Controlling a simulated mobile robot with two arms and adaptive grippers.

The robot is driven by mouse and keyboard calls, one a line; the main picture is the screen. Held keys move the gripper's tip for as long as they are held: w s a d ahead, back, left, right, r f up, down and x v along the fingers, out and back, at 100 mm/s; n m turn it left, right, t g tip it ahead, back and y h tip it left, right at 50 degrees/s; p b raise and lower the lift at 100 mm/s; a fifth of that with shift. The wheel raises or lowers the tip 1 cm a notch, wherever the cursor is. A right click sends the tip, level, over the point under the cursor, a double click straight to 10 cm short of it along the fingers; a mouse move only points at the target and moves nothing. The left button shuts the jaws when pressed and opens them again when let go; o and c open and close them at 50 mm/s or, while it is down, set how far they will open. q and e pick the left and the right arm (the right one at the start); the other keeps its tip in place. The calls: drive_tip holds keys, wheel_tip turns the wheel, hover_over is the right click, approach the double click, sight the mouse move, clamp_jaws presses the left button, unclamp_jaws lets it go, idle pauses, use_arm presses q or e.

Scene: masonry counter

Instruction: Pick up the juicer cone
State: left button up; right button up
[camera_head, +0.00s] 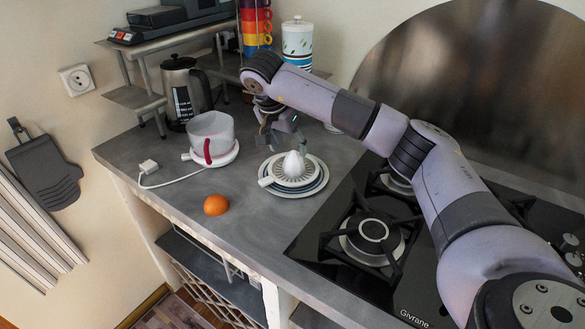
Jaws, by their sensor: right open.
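The white juicer cone (292,165) stands point up on a ribbed white juicer dish, which rests on a blue-and-white striped plate (317,186) on the grey counter. My right arm reaches in from the right, and my right gripper (287,146) hangs over the cone, fingers pointing down. The gripper is open, with its fingers around or just behind the cone's tip; I cannot tell whether they touch it. My left gripper is not in view.
An orange (215,205) lies near the counter's front edge. A white juicer base (211,137) with a red handle and a cord stands to the left. A black gas hob (335,222) lies to the right. A kettle (184,90), a stack of coloured cups and a canister (297,42) stand behind.

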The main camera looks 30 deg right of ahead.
sight(292, 152)
drive_tip(key=x, duration=0.4)
drive_tip(key=shift+s+d+f+p, duration=0.15)
drive_tip(key=shift+f+p, duration=0.05)
drive_tip(key=shift+p, duration=0.15)
drive_tip(key=c, duration=1.2)
drive_tip(key=shift+r, duration=0.15)
